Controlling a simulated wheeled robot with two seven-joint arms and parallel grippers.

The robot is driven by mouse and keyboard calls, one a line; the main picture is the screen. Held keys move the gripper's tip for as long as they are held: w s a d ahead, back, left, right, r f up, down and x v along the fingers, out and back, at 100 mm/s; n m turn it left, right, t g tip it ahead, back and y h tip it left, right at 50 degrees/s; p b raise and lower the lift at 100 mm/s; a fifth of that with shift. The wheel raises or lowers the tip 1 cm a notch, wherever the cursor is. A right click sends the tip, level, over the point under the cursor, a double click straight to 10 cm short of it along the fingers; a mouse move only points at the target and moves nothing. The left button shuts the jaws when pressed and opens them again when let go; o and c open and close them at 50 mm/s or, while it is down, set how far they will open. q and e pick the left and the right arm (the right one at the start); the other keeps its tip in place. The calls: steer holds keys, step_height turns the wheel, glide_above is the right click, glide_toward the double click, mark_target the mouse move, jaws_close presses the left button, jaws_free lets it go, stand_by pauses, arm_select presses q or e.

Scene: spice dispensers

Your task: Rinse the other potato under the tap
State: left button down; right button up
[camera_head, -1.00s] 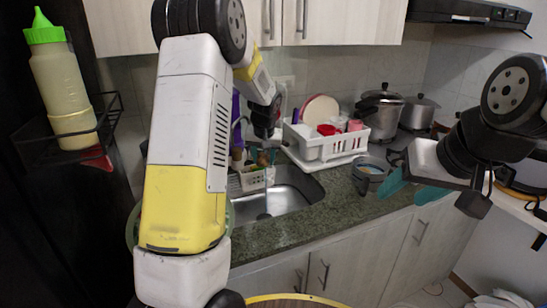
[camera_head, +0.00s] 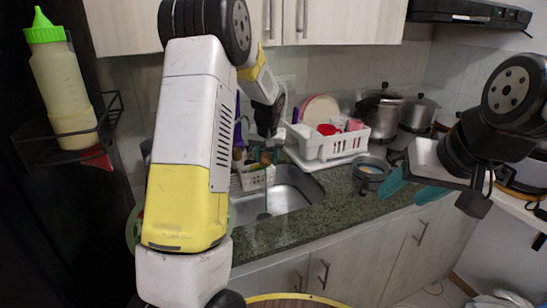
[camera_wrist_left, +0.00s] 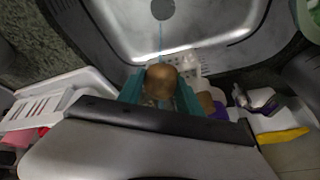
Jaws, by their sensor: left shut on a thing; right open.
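A brown potato (camera_wrist_left: 160,82) sits between the teal fingers of my left gripper (camera_wrist_left: 160,92), which is shut on it, in the left wrist view. In the head view my left gripper (camera_head: 264,153) is over the back of the metal sink (camera_head: 290,188), partly hidden by my arm. A thin pale-blue water stream (camera_wrist_left: 160,38) shows in the wrist view from beside the potato toward the drain (camera_wrist_left: 162,9). I cannot tell whether the water touches the potato. My right gripper (camera_head: 409,180) is open and empty over the counter at the right.
A white dish rack (camera_head: 325,146) with dishes stands behind the sink. A small white basket (camera_head: 257,178) is at the sink's back edge. A grey bowl (camera_head: 371,170) sits on the green counter (camera_head: 330,208). Pots (camera_head: 380,112) stand at the back right.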

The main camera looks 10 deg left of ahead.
arm_select(q)
steer(key=shift+d, duration=0.2)
steer(key=shift+a, duration=0.15)
steer(key=shift+s+a, duration=0.1)
steer(key=shift+a, duration=0.4)
steer(key=shift+d, duration=0.2)
steer(key=shift+d, duration=0.45)
steer(key=shift+a, duration=0.1)
steer(key=shift+a, duration=0.55)
